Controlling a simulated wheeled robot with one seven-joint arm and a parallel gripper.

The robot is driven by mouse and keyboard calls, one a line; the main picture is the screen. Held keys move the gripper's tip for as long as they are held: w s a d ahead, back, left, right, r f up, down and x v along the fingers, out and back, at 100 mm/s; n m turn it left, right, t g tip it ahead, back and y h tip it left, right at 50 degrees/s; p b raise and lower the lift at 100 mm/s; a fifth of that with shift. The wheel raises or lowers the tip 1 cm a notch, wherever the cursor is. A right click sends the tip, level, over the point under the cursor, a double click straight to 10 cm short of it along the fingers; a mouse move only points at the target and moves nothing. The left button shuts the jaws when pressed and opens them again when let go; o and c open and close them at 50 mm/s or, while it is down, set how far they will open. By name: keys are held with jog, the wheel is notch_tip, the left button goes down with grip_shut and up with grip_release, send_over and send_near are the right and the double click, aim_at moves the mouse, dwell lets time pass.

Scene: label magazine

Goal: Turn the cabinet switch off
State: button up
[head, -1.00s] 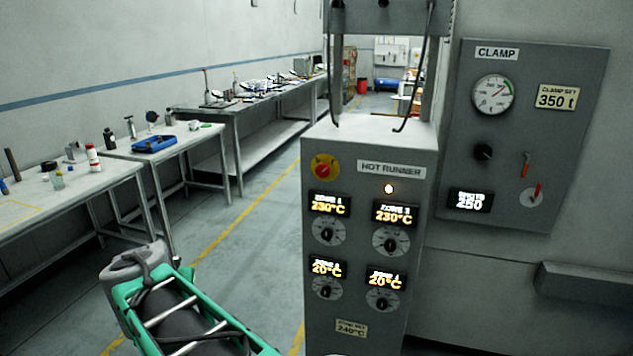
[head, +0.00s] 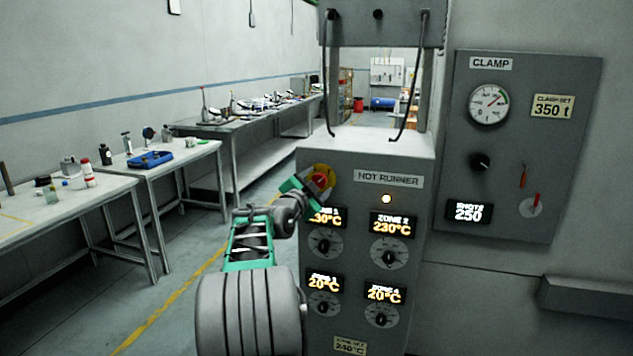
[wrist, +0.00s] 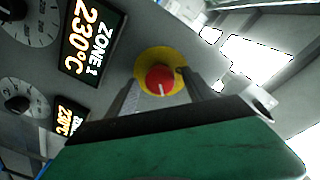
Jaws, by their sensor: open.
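The hot runner cabinet (head: 350,165) stands in front of me. Its red rotary switch (head: 320,180) sits on a yellow round plate at the upper left of the front, partly covered by my gripper in the head view. My gripper (head: 306,184) is open in front of the switch. In the wrist view the red knob (wrist: 160,81) with a white mark lies beyond and between the two fingers of my gripper (wrist: 162,92). I cannot tell whether the fingers touch the knob.
An orange lamp (head: 386,199) glows on the cabinet. Zone displays read 230°C above and 20°C below, with dials under them. A clamp panel (head: 575,140) is on the wall at right. Benches (head: 110,190) stand at left, with clear floor between.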

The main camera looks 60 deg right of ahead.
jog(key=shift+c, duration=0.4)
grip_shut()
jog(key=shift+f+n+b, duration=0.15)
jog(key=shift+n+b, duration=0.15)
jog(key=shift+b, duration=0.2)
jog(key=n+b, duration=0.2)
jog(key=shift+f+n, duration=0.15)
jog(key=shift+n, duration=0.25)
jog(key=n+b, duration=0.3)
jog(key=n, duration=0.2)
jog(key=shift+n+h, duration=0.3)
jog(key=n+t+b, duration=0.1)
jog(key=n, duration=0.3)
jog(key=shift+n, duration=0.4)
jog(key=n, duration=0.5)
jog(key=shift+t, duration=0.4)
